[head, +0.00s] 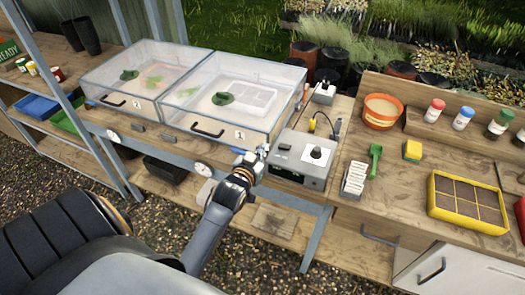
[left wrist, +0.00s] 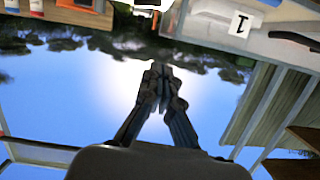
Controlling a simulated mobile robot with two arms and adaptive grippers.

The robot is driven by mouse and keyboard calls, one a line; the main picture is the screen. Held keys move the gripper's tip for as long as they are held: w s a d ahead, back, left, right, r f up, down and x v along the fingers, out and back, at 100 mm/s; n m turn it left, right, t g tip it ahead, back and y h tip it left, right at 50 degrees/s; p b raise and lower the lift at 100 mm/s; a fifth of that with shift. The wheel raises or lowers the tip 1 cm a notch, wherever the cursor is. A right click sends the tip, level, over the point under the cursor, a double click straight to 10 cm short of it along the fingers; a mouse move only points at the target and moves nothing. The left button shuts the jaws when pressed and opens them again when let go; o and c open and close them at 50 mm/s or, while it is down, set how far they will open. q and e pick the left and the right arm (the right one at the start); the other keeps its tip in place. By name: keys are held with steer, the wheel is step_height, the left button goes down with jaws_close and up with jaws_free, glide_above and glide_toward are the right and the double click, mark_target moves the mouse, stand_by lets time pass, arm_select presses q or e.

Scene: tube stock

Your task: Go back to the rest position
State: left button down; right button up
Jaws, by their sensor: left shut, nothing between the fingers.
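My left arm reaches up from the bottom of the head view. Its left gripper (head: 262,152) is in front of the right clear propagator box (head: 215,118), near its lower right corner and beside the grey control box (head: 302,158). I cannot tell whether it touches either. In the left wrist view the fingers of the left gripper (left wrist: 161,75) are together and empty, with sky behind them. My right gripper is not in view.
A second clear box (head: 120,88) stands to the left. The right bench holds a green scoop (head: 375,158), a yellow sponge (head: 412,150), white labels (head: 354,178), a terracotta pot (head: 381,110) and a yellow seed tray (head: 468,203). A shelf rack (head: 93,150) stands at left.

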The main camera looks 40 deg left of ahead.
arm_select(q)
steer(key=shift+w, duration=0.1)
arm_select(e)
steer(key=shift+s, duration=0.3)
arm_select(q)
steer(key=s+d+f+m+g+h+b, duration=0.1)
steer(key=s+d+f+g, duration=0.2)
steer(key=f, duration=0.9)
steer(key=s+d+f+g+h+b, duration=0.1)
steer(key=s+d+f+b, duration=0.3)
steer(key=f, duration=0.7)
steer(key=s+d+f+m+g+h+p, duration=0.15)
steer(key=s+f, duration=0.45)
steer(key=f, duration=0.6)
steer(key=s+d+f+g+b, duration=0.1)
steer(key=s+f+g, duration=0.1)
steer(key=s+f, duration=0.5)
steer(key=s+d+f+m+g+b, duration=0.1)
steer(key=s+f, duration=0.6)
steer(key=s, duration=0.7)
steer(key=s+d+f+g+b, duration=0.2)
steer(key=s+f+g, duration=0.3)
steer(key=s, duration=0.6)
step_height(320, 180, down, 2)
steer(key=shift+s+f+m, duration=0.2)
steer(key=shift+m, duration=0.15)
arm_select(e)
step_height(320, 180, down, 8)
